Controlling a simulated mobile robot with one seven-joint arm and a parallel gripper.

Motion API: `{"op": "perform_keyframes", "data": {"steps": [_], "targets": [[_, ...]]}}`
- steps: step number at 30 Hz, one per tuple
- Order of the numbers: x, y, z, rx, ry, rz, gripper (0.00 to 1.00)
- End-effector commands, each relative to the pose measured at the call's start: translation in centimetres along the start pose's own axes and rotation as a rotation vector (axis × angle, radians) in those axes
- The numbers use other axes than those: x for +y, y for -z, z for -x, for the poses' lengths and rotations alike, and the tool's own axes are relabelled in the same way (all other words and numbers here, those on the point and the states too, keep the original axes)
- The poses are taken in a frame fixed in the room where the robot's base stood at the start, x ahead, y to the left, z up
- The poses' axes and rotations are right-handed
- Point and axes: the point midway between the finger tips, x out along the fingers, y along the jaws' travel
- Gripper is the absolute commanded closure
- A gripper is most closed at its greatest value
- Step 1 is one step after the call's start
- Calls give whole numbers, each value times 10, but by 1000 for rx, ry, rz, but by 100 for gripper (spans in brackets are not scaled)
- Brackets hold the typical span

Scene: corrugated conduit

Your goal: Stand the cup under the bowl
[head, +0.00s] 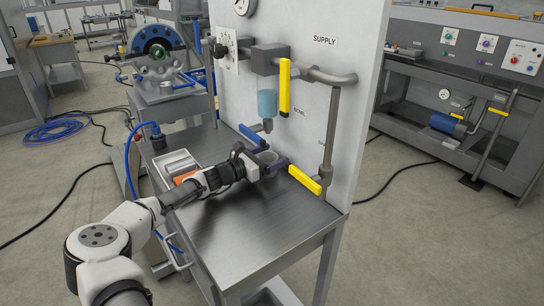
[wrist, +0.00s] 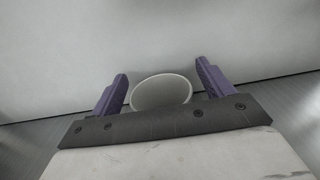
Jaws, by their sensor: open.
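The bowl (head: 267,103) is a translucent blue cylinder on the upright panel, with a small grey outlet below it. The cup (head: 268,157) is pale and stands on the steel bench below the bowl, close to the panel. In the wrist view the cup (wrist: 161,91) shows its open mouth between my two purple fingers. My gripper (head: 267,158) is low over the bench and open around the cup, with a gap visible on each side. It also shows in the wrist view (wrist: 162,88). The cup's lower part is hidden by my gripper.
Yellow levers show beside the bowl (head: 285,86) and low at the right pipe (head: 304,180). A tray (head: 180,165) with an orange item lies left of my arm. The bench's front is clear.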

Motion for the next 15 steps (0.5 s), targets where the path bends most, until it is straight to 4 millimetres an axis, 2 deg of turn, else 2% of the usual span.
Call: {"op": "perform_keyframes", "data": {"steps": [1, 7, 10, 15], "targets": [[2, 6, 12, 0, -7, 0, 20], [2, 5, 46, -1, -5, 0, 20], [1, 4, 59, -1, -3, 1, 20], [0, 3, 68, 0, -1, 0, 20]]}}
